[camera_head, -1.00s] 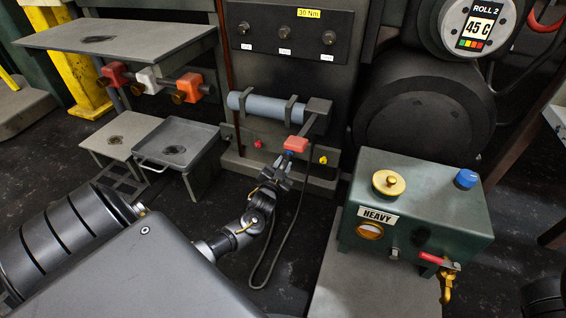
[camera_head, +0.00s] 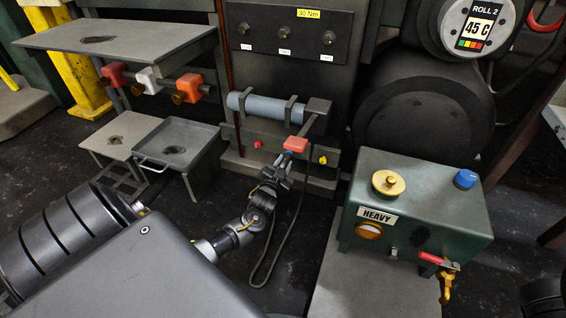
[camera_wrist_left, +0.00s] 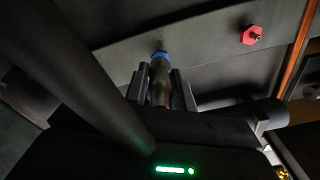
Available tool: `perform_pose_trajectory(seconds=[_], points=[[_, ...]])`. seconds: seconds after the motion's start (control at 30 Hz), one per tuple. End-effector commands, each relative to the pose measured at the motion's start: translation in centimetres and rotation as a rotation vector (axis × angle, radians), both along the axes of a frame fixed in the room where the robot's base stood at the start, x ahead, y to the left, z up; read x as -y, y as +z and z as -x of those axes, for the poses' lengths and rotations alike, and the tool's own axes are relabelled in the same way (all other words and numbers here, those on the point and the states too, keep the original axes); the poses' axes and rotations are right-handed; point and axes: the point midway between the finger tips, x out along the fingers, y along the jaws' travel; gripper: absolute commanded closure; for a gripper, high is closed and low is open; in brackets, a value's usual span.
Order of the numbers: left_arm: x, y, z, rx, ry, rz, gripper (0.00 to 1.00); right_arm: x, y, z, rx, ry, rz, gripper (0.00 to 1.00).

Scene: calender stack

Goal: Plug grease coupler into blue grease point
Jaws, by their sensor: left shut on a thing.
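My left gripper (camera_head: 286,166) is at the low dark rail below the grey cylinder. In the left wrist view its two fingers are shut on the dark cylindrical grease coupler (camera_wrist_left: 160,84). The coupler points at the blue grease point (camera_wrist_left: 160,54), and its tip overlaps the lower edge of the blue fitting. I cannot tell whether it is seated or only touching. My right gripper is not in view.
A red grease point (camera_wrist_left: 252,35) and a yellow one (camera_head: 322,160) sit on the same rail. A black hose (camera_head: 272,262) loops down beside my left arm. The grey cylinder (camera_head: 262,107) is above. A green HEAVY box (camera_head: 420,195) stands to the right.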

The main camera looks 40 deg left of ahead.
Motion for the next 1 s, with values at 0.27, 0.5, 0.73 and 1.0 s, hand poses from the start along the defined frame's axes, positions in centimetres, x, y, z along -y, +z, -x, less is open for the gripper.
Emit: perform_pose_trajectory(seconds=[0.27, 0.5, 0.73, 1.0], points=[[-0.2, 0.0, -0.6, 0.0, 0.001, 0.0, 1.0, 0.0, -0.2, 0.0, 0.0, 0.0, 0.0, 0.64], [-0.4, 0.0, -1.1, 0.002, 0.001, -0.001, 1.0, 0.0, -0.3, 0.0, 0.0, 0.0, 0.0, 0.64], [-0.6, 0.0, -1.6, 0.002, 0.001, -0.001, 1.0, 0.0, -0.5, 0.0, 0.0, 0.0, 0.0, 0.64], [-0.6, 0.1, -1.5, 0.001, 0.0, 0.0, 0.52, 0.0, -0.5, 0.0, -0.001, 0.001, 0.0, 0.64]])
